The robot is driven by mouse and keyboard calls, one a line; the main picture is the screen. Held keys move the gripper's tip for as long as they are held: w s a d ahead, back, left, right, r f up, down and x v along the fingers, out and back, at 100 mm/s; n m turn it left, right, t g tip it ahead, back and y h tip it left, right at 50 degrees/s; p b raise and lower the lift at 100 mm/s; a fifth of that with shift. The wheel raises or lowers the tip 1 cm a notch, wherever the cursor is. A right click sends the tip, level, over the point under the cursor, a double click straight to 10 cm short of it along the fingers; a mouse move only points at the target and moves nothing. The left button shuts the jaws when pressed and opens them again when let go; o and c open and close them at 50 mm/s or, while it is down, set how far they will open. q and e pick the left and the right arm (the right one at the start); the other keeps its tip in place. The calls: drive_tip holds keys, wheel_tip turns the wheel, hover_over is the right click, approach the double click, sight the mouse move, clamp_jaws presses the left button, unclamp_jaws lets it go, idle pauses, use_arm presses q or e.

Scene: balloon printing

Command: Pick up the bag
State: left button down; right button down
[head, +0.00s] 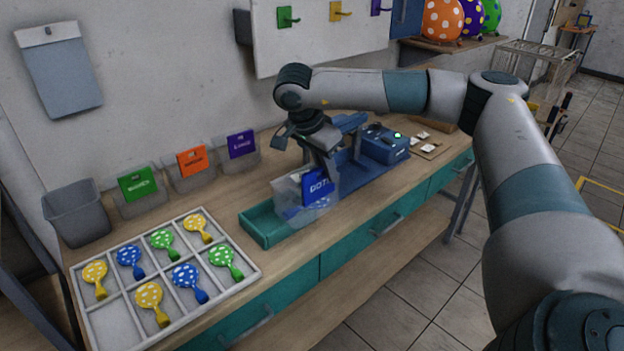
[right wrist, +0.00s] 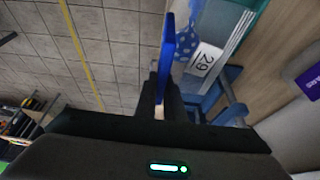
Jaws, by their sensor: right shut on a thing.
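The bag (head: 293,205) is clear, with a blue card (head: 318,187) lettered in white. It hangs upright from my right gripper (head: 319,160), over the right end of the green tray (head: 256,229). I cannot tell whether it touches the tray. In the right wrist view the gripper (right wrist: 165,100) is shut on the bag's blue card (right wrist: 168,55), seen edge-on. Beside the card, a blue item with white dots (right wrist: 187,42) and a white tag reading 29 (right wrist: 205,61) show through the clear film. My left gripper is not in view.
A blue machine (head: 384,144) stands just right of the bag. A white divided tray (head: 251,270) with several dotted balloons lies at the front left. Bins with green (head: 138,184), orange (head: 192,161) and purple (head: 241,144) cards line the wall. A grey bin (head: 76,212) stands far left.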

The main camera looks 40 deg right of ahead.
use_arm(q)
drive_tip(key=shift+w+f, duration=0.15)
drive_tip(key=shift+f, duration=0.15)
use_arm(e)
drive_tip(key=shift+s+d+r, duration=0.25)
drive_tip(key=shift+s+r, duration=0.25)
drive_tip(key=shift+s, duration=0.2)
drive_tip(key=shift+f, duration=0.1)
idle(0.5)
